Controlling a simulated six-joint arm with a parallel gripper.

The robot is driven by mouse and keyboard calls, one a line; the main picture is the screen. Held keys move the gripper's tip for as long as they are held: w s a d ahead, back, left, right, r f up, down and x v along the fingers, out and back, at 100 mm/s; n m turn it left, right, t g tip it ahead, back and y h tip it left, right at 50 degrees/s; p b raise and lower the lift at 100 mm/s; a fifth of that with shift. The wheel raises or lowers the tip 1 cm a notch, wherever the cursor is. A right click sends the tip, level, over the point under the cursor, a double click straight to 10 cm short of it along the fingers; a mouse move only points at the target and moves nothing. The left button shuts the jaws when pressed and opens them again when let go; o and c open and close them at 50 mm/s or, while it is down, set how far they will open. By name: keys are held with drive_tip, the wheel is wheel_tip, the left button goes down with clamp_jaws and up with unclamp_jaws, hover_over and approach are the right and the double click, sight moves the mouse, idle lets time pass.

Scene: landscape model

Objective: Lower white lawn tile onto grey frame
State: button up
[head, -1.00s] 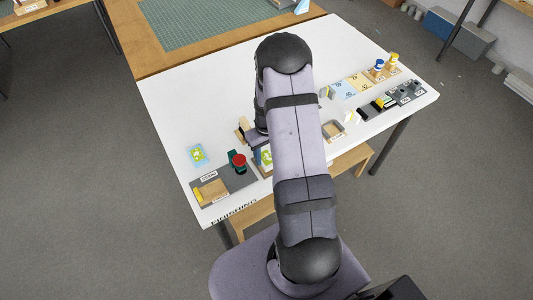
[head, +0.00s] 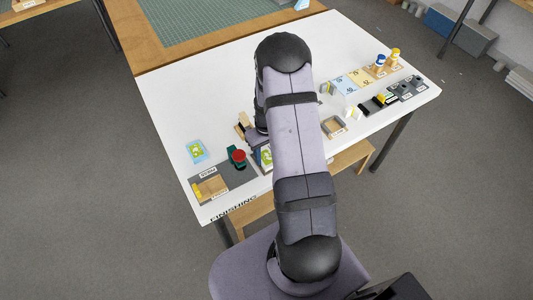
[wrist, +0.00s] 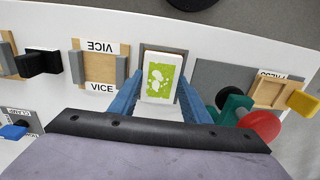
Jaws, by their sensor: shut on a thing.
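My gripper (wrist: 157,98) is shut on the white lawn tile (wrist: 161,78), a white-edged plate with a green face and white shapes. Its blue fingers hold the tile at the left and right sides. The grey frame (wrist: 183,61) shows behind the tile, mainly along its far and right edges. The tile appears roughly lined up with the frame; I cannot tell if they touch. In the head view, the tile (head: 266,154) is partly hidden by my arm, and the frame is hardly visible.
A vice (wrist: 97,69) stands left of the frame in the wrist view. A grey board with a wooden tray (wrist: 271,93), a red knob (wrist: 259,126) and a green part (wrist: 234,104) lies close on the right. A green picture card (head: 196,151) lies on the white table.

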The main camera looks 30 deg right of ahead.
drive_tip(key=o, duration=0.9)
drive_tip(key=shift+c, duration=0.2)
drive_tip(key=shift+r, duration=0.1)
drive_tip(key=shift+r+p, duration=2.75)
drive_tip(key=shift+r, duration=0.7)
